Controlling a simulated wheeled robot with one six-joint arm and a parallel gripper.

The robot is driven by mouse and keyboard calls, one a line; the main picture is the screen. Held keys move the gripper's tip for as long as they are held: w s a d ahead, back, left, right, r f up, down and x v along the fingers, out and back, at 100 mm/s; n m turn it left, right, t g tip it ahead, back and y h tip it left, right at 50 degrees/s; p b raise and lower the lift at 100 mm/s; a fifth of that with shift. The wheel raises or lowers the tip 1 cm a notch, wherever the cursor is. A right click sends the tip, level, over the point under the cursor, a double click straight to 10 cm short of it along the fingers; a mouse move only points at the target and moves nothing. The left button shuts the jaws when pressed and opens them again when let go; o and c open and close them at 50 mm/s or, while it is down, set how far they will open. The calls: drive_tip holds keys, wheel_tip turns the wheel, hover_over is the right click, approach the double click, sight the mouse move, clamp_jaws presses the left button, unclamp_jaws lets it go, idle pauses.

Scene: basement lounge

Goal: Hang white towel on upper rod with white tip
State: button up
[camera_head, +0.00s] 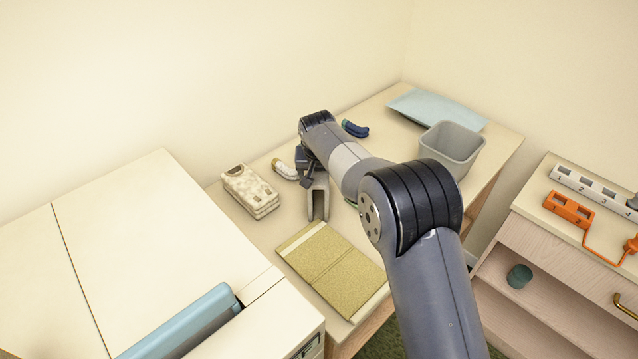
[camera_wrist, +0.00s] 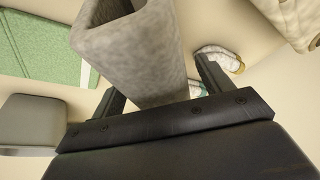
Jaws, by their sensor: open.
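My gripper (camera_head: 305,166) is low over the far table. In the wrist view its dark fingers (camera_wrist: 158,88) stand apart, on either side of a grey, cloth-textured folded piece (camera_wrist: 135,50). In the head view this piece (camera_head: 318,197) has an upside-down U shape, just in front of my gripper. I cannot tell whether it is the white towel in shade. A cream-white patterned bundle (camera_head: 250,191) lies to its left, and its edge shows in the wrist view (camera_wrist: 291,14). I cannot make out an upper rod with a white tip.
A white elbow piece (camera_head: 285,170) and a blue one (camera_head: 355,129) lie near my gripper. A grey bin (camera_head: 452,148) and a pale blue sheet (camera_head: 437,106) are at right. A white cabinet (camera_head: 120,250) stands left, a shelf unit (camera_head: 540,262) right.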

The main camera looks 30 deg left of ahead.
drive_tip(key=c, duration=1.2)
wheel_tip(320, 180, up, 10)
drive_tip(key=shift+r+b, duration=0.2)
drive_tip(key=shift+b, duration=0.35)
drive_tip(key=shift+c, duration=0.2)
drive_tip(key=shift+s, duration=0.1)
